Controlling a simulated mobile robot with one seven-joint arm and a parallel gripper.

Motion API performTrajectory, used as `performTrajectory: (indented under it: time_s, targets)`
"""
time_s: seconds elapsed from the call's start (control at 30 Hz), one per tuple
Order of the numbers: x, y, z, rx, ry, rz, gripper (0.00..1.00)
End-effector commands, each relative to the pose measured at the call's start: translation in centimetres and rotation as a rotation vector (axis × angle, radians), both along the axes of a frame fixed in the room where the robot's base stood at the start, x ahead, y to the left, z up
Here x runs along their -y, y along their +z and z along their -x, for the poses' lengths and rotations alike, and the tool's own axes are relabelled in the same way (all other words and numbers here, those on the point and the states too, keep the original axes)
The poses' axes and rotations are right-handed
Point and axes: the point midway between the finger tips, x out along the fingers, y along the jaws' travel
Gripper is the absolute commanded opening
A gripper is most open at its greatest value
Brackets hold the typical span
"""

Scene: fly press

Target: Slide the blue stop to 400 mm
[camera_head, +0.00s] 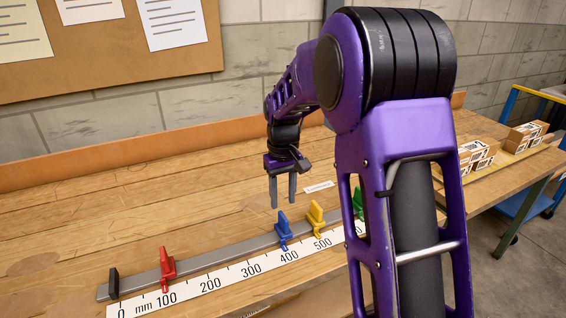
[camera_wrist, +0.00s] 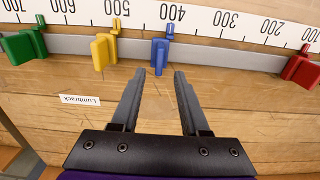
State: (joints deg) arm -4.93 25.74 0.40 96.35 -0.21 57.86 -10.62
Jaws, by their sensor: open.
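The blue stop (camera_head: 284,230) stands on the grey rail, with its pointer at or very close to the 400 label; I cannot tell the exact reading. In the wrist view the blue stop (camera_wrist: 160,52) is just ahead of the fingertips, in line with the gap between them. My gripper (camera_head: 283,205) is open and empty, fingers pointing down, behind and above the blue stop. In the wrist view my gripper (camera_wrist: 158,73) has both fingers apart, with bare table between them. The white millimetre scale (camera_head: 232,278) runs along the rail's front.
A red stop (camera_head: 167,266) is near 100, a yellow stop (camera_head: 315,217) near 500, and a green stop (camera_wrist: 22,46) beyond 600. A paper label (camera_wrist: 80,100) lies on the table. Boxes (camera_head: 478,152) stand at the far right. The table behind the rail is mostly clear.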

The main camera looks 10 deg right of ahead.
Motion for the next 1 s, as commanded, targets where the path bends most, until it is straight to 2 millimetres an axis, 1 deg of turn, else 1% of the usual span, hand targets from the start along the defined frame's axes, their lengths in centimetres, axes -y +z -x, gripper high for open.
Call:
performTrajectory:
  time_s: [0.03, 0.2, 0.3, 0.4, 0.5, 0.6, 1.0]
  targets:
    - [0.0, 1.6, -0.1, 0.005, 0.000, 0.000, 0.45]
    - [0.0, 5.7, 0.0, 0.003, 0.000, 0.000, 0.45]
    - [0.0, 7.7, -0.1, 0.004, 0.000, 0.000, 0.45]
    - [0.0, 9.1, -0.1, 0.002, 0.000, -0.001, 0.45]
    - [0.0, 10.1, 0.0, 0.001, 0.000, 0.000, 0.45]
    - [0.0, 10.6, 0.0, 0.000, 0.000, 0.000, 0.45]
    - [-0.2, 10.9, -0.1, 0.007, -0.009, -0.004, 0.45]
